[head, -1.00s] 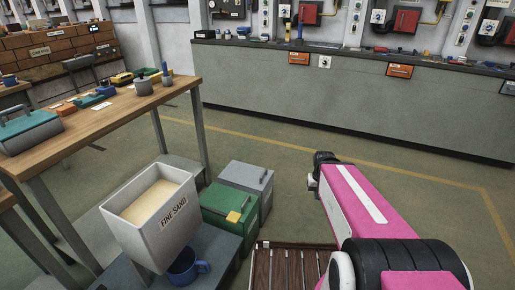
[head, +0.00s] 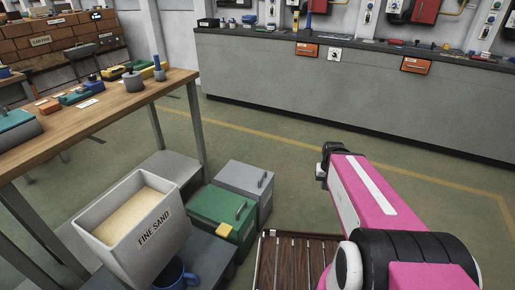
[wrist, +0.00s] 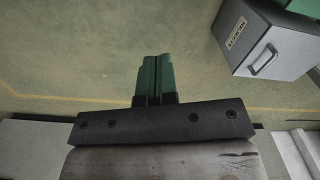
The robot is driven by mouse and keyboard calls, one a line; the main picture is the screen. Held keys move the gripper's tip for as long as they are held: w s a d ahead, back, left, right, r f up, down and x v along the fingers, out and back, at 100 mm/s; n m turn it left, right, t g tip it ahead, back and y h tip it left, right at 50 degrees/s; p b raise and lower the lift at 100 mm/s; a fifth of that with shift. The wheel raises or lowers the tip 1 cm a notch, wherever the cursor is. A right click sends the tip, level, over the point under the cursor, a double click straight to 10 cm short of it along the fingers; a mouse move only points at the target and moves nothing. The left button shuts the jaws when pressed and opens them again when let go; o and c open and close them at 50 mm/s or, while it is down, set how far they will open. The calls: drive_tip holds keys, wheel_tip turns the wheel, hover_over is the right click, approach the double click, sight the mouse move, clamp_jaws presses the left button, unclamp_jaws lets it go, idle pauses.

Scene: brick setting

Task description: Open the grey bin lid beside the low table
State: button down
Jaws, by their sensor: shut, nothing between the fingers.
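The grey bin (head: 247,190) stands on the floor beside the low table (head: 207,262), behind a green bin. Its lid (head: 240,177) looks shut, with a dark handle on the right side of the top. A grey bin with a label and a bar handle also shows at the upper right of the wrist view (wrist: 262,45). My gripper (wrist: 153,75) is shut and empty, its green fingers together over the floor, to the left of and apart from that bin. In the head view my pink arm is at the right; its fingers cannot be made out.
The green bin (head: 220,222) has a yellow tag on its front edge. A sand container (head: 160,240) and blue mug (head: 174,275) are on the low table. A wooden workbench (head: 110,112) is at left. A slatted brown rack (head: 296,262) lies right of the bins. Floor behind is open.

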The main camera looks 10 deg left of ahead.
drive_tip(key=w+a+m+t+y, duration=0.4)
drive_tip(key=w+a+m+y, duration=0.8)
drive_tip(key=w+a+m, duration=1.2)
drive_tip(key=w+a+f+n, duration=0.1)
drive_tip(key=a+f, duration=0.3)
drive_tip(key=a, duration=0.4)
drive_tip(key=shift+w+a+n, duration=0.3)
drive_tip(key=shift+w+n, duration=0.1)
drive_tip(key=shift+n, duration=0.2)
